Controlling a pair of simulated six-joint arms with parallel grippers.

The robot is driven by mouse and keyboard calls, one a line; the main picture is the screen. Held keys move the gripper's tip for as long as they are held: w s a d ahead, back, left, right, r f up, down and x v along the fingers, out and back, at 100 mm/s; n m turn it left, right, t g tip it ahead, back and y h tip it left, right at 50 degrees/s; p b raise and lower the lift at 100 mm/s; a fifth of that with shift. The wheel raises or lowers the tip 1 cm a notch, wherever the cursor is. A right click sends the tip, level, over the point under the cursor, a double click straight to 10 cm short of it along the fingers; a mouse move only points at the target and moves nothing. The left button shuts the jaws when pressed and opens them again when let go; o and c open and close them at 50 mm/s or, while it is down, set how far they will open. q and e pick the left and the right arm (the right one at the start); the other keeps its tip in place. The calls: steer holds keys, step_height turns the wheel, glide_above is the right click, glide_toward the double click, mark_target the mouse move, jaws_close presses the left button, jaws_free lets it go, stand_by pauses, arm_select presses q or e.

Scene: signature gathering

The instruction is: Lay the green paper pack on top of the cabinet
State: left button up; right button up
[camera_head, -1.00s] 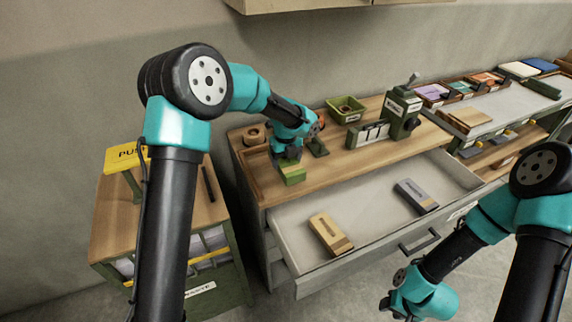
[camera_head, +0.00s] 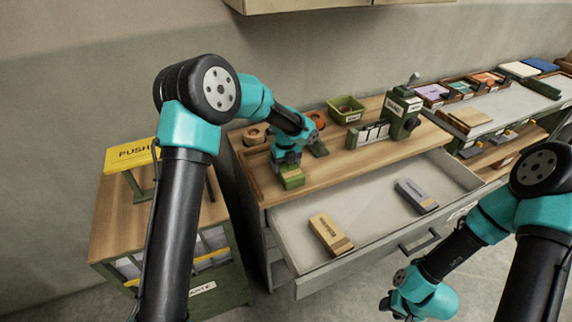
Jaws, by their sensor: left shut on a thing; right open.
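The green paper pack (camera_head: 291,178) is at the front left of the wooden cabinet top (camera_head: 345,168), low over or on the surface; I cannot tell whether it touches. My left gripper (camera_head: 287,166) is shut on the pack from above, and its wrist hides part of it. My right gripper (camera_head: 388,304) is open, low at the bottom of the view in front of the cabinet, and mostly hidden by its own wrist.
The open drawer (camera_head: 290,232) holds a tan pack (camera_head: 330,234) and a grey pack (camera_head: 416,195). A green bin (camera_head: 345,108), a tape roll (camera_head: 254,135) and a green machine (camera_head: 403,112) stand on the cabinet. A yellow PUSH sign (camera_head: 132,154) is at left.

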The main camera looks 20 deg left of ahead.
mark_target(286, 164)
arm_select(q)
steer(key=o, duration=1.1)
steer(key=shift+f, duration=0.15)
step_height(286, 164, up, 12)
stand_by(0.5)
